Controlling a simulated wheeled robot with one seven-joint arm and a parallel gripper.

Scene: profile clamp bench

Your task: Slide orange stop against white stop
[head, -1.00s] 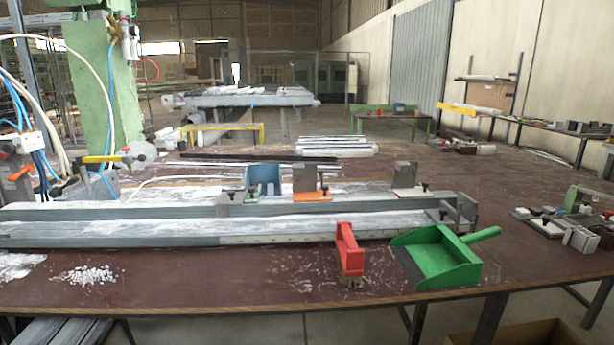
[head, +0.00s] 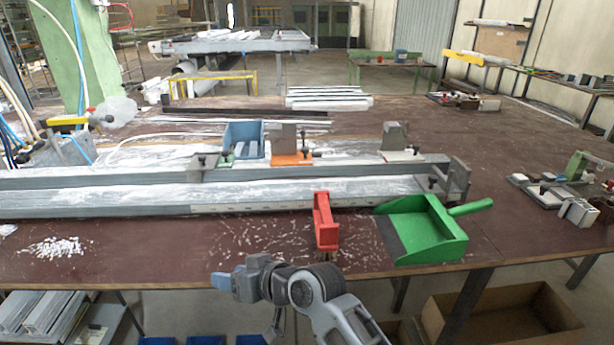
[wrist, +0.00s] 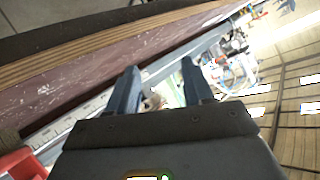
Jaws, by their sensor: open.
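The orange stop (head: 292,159), an orange base with a grey upright block and a dark knob, sits on the profile rail in the head view. The white stop (head: 402,156), a white base with a similar grey block, sits further right on the same rail, with a clear gap between them. My gripper is open and empty in the wrist view (wrist: 160,72), its two blue-grey fingers apart. In the head view my arm is at the front edge of the bench, well short of both stops. I cannot clearly pick out either stop in the wrist view.
A blue bin (head: 244,140) stands left of the orange stop, near a grey clamp (head: 204,161). An end bracket (head: 455,182) closes the rail's right end.

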